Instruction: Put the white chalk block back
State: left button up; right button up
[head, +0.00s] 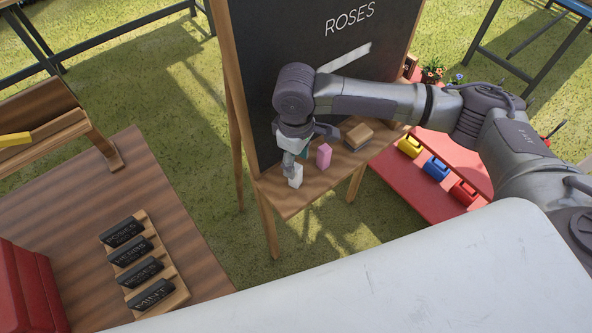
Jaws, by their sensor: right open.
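The white chalk block (295,177) stands upright on the wooden ledge (284,205) of the chalkboard, near its left front edge. My right gripper (298,155) is open, just above and behind the white block, with a fingertip close to its top. I cannot tell whether they touch. A pink chalk block (324,156) stands to the right of the white one. A teal block (303,152) shows partly behind the gripper. My left gripper is out of view.
A wooden-backed eraser (358,136) lies farther right on the ledge. The chalkboard (262,60) reads ROSES above a white stroke (346,57). A red table with yellow (410,147), blue (436,168) and red (464,192) items is at right. Labelled black signs (134,250) lie at left.

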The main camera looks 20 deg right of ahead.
notch_tip(320, 180, up, 5)
dwell(0.7)
